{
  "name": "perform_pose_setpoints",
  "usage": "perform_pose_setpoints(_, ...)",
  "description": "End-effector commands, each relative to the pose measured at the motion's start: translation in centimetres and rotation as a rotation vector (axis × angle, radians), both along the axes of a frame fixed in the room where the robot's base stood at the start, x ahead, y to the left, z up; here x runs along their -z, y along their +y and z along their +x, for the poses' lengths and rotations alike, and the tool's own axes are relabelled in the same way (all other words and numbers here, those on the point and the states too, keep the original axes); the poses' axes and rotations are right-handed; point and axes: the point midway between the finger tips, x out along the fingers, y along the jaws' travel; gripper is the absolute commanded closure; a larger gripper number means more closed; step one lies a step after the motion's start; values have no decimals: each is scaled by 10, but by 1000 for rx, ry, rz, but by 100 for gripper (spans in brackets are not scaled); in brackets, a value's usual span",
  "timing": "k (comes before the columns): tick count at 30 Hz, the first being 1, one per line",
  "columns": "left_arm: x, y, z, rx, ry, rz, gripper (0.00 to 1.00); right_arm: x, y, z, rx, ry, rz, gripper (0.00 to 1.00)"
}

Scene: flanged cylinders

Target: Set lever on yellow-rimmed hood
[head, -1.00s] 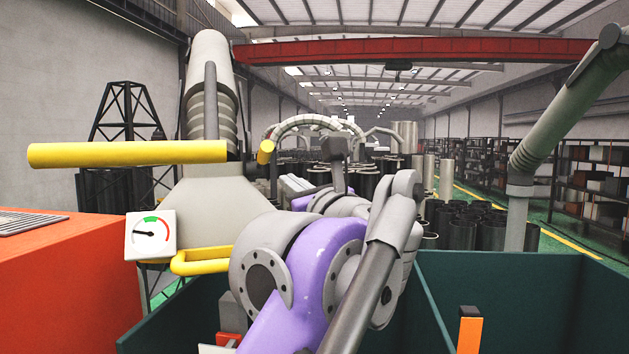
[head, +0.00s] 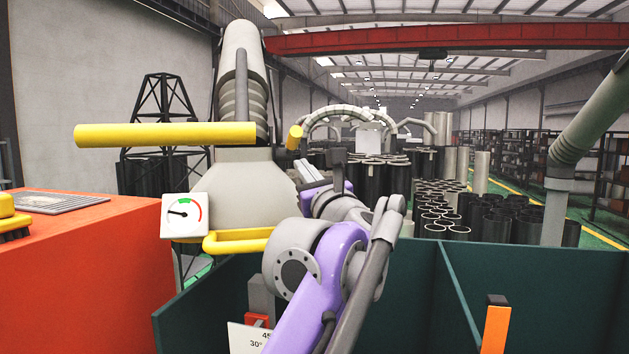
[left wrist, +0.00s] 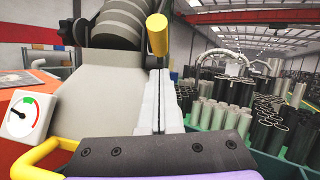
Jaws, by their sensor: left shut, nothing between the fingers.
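The hood (head: 236,175) is a pale grey cone with a yellow rim tube (head: 238,241) at its lower front and a ribbed duct above. A thick yellow bar (head: 165,135) lies level across the duct's base; a short yellow rod end (head: 294,137) shows to its right. I cannot tell which of these is the lever. My left gripper (head: 306,169) is just right of the hood, partly hidden by my purple arm. In the left wrist view, its fingers (left wrist: 161,100) are shut and empty, pointing toward the yellow rod end (left wrist: 157,35). No contact is visible. My right gripper is out of view.
A dial gauge (head: 185,217) sits at the hood's left front. An orange block (head: 80,265) stands at left. Dark green bin walls (head: 420,262) lie below and right of my arm. Black and grey cylinders (head: 445,215) stand behind. An orange post (head: 495,328) is at lower right.

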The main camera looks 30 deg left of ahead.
Motion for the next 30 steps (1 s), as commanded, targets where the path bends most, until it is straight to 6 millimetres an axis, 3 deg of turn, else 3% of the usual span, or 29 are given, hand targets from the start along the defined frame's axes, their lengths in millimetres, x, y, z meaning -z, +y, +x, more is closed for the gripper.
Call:
perform_pose_setpoints(1,-10,4,1,-2,-2,0,100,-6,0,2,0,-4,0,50)
perform_pose_setpoints(6,-22,9,4,0,-1,0,100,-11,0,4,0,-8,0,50)
perform_pose_setpoints(20,-24,10,5,0,-1,-1,100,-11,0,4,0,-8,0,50)
perform_pose_setpoints(30,-33,9,4,0,-2,1,100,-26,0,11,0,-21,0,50)
